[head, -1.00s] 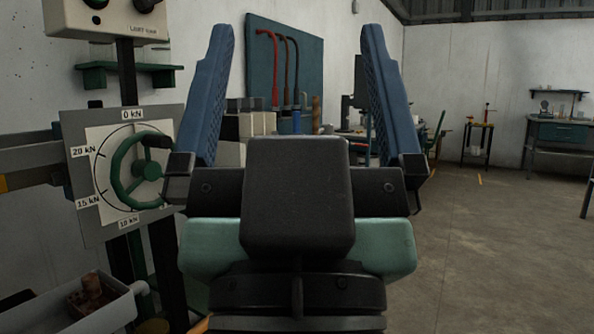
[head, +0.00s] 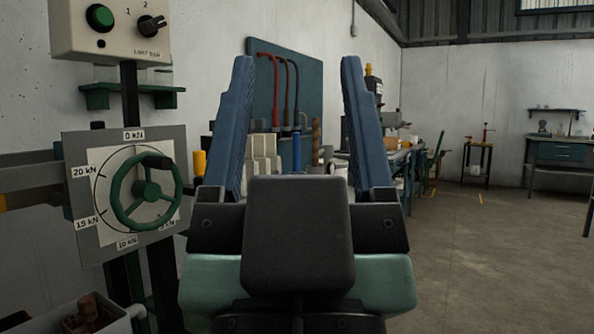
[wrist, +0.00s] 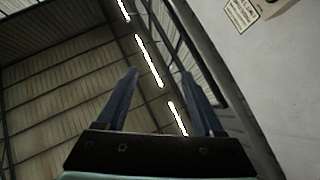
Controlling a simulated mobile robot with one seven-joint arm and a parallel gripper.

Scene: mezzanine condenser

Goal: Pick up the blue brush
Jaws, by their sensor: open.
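I cannot make out a blue brush for certain in either view. An upright blue cylinder (head: 296,152) shows between my fingers in the head view, behind the gripper; I cannot tell what it is. My gripper (head: 297,62) is raised in front of the head camera, its two blue fingers apart and pointing up, with nothing between them. In the wrist view my gripper (wrist: 160,73) is also open and empty against the roof. My gripper hides part of the scene behind it.
A dial panel with a green handwheel (head: 146,190) and a button box (head: 112,30) stand close at left. A grey bin (head: 95,315) is below. A blue-green board (head: 285,95) with red and dark hooked tools hangs behind. Open floor (head: 490,265) lies at right.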

